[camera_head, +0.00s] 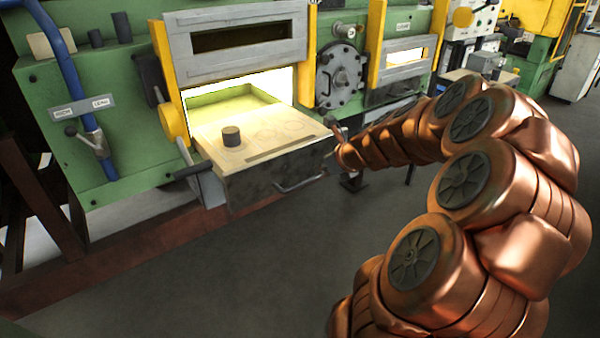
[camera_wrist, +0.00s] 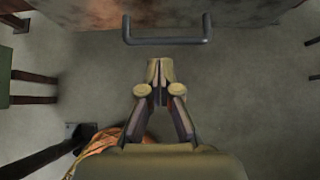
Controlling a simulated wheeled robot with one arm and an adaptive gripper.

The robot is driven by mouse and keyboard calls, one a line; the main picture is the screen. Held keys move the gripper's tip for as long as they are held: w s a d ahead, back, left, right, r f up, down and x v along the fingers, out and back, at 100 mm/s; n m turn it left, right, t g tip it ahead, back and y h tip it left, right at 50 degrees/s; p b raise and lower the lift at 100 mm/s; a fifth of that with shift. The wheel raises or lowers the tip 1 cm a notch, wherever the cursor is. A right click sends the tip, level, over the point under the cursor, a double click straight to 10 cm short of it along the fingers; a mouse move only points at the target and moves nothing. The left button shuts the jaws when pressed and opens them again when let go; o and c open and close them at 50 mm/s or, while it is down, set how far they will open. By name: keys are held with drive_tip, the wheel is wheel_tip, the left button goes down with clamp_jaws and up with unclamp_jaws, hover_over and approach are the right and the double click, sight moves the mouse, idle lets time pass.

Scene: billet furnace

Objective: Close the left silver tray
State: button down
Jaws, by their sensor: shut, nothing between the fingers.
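The left silver tray (camera_head: 255,180) is pulled out of the left furnace opening. Its top is pale and lit, and its dark metal front carries a bar handle (camera_head: 300,183). A dark cylindrical billet (camera_head: 231,136) stands upright on the tray. My gripper (camera_head: 334,135) is by the tray's right side in the head view, small and partly hidden by the arm. In the wrist view my gripper (camera_wrist: 158,68) is shut and empty, with its fingertips just short of the handle (camera_wrist: 168,41) and apart from it in the picture. The tray's front face (camera_wrist: 160,12) fills the top edge there.
The green furnace body (camera_head: 95,140) carries a raised grey door (camera_head: 240,68) above the tray. A second lit opening (camera_head: 403,57) and a round hatch (camera_head: 340,75) lie to the right. A lever (camera_head: 90,138) is at left. Grey floor (camera_head: 230,270) in front is open.

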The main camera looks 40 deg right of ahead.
drive_tip(key=p, duration=0.1)
approach(292, 171)
wheel_tip(292, 171, down, 4)
drive_tip(key=w, duration=0.3)
drive_tip(key=shift+f+p, duration=0.15)
drive_tip(key=shift+p, duration=0.2)
drive_tip(key=shift+w+d, duration=0.15)
drive_tip(key=shift+w, duration=0.6)
drive_tip(key=shift+w, duration=0.1)
